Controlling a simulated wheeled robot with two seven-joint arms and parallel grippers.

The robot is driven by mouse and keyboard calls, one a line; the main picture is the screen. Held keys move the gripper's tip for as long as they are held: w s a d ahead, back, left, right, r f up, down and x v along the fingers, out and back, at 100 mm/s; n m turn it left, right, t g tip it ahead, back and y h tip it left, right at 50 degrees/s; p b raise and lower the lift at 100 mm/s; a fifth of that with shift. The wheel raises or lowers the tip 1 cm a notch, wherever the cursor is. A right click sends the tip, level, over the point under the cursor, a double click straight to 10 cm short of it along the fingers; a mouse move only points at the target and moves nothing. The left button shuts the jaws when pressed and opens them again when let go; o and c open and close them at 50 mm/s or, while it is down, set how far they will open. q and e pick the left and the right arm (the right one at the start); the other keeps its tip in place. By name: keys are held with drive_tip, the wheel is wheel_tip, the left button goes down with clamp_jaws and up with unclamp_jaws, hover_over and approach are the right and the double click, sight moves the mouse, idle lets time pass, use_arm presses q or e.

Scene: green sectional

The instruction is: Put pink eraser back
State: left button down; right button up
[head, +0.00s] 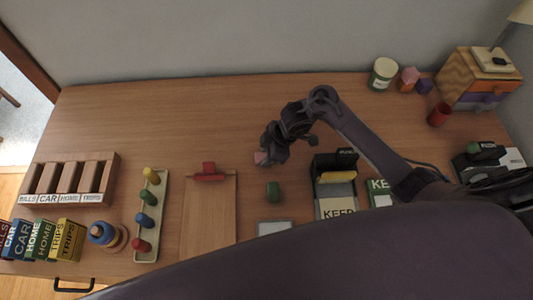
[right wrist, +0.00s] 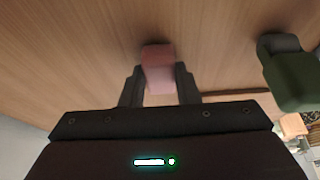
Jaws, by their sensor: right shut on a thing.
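The pink eraser (head: 260,158) is a small pink block, mostly hidden by my gripper in the head view. It shows clearly in the right wrist view (right wrist: 158,68), between the two dark fingers. My right gripper (right wrist: 158,88) is shut on it. In the head view my right gripper (head: 266,157) is over the middle of the desk, right of the clipboard and behind the green object. I cannot tell how high the eraser is above the wood. My left gripper is not in view.
A green object (head: 273,191) stands near my right gripper. A clipboard (head: 208,220) with a red clip lies left, beside a tray (head: 164,185) of coloured knobbed pieces. A black box (head: 333,162) labelled KEEP stands right. The desk's back middle is clear.

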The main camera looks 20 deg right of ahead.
drive_tip(key=o, duration=0.4)
drive_tip(key=shift+f, duration=0.15)
drive_tip(key=o, duration=0.5)
drive_tip(key=shift+r, duration=0.25)
drive_tip(key=p+v, duration=0.2)
drive_tip(key=v, duration=1)
drive_tip(key=shift+p, duration=0.4)
drive_tip(key=shift+s+f, duration=0.1)
